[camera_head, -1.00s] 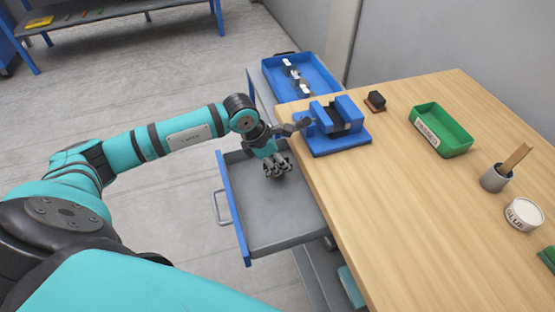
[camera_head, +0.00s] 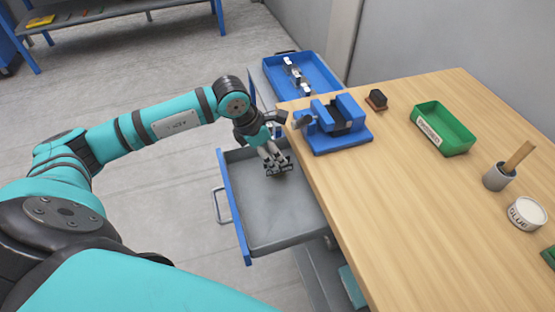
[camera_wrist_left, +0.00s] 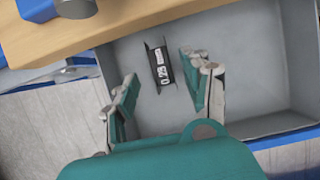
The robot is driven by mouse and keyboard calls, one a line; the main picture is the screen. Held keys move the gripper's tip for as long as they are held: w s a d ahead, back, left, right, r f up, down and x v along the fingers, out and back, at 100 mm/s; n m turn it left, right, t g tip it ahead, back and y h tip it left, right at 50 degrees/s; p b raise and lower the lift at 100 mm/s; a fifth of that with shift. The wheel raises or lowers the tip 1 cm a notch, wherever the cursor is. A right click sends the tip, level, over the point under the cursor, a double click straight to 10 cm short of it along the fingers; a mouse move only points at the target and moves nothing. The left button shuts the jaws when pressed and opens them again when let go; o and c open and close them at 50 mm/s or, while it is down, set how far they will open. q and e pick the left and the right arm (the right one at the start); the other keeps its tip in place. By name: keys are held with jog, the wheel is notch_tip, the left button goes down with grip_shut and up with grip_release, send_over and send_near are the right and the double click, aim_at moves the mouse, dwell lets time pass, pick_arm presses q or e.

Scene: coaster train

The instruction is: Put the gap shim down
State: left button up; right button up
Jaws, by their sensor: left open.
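The gap shim (camera_wrist_left: 160,65) is a small dark piece with a white label reading what looks like 0.23. In the left wrist view it is on the grey drawer floor, between and just beyond my fingertips, apart from both fingers as far as I can tell. My left gripper (camera_head: 278,170) is open and points down into the open drawer (camera_head: 285,220) beside the table. In the head view the shim cannot be made out at the gripper. My right gripper is not in view.
A blue vise (camera_head: 335,145) stands on the table edge beside my left wrist. Behind it is a blue tray (camera_head: 325,75) with several small parts. A green bin (camera_head: 455,140), a grey cup (camera_head: 497,178) and a glue tub (camera_head: 526,213) stand farther right. The near drawer floor is clear.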

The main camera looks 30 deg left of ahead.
pick_arm(q)
jog(key=b+v, duration=0.1)
jog(key=v, duration=0.6)
jog(key=shift+r, duration=0.35)
jog(key=shift+s, duration=0.1)
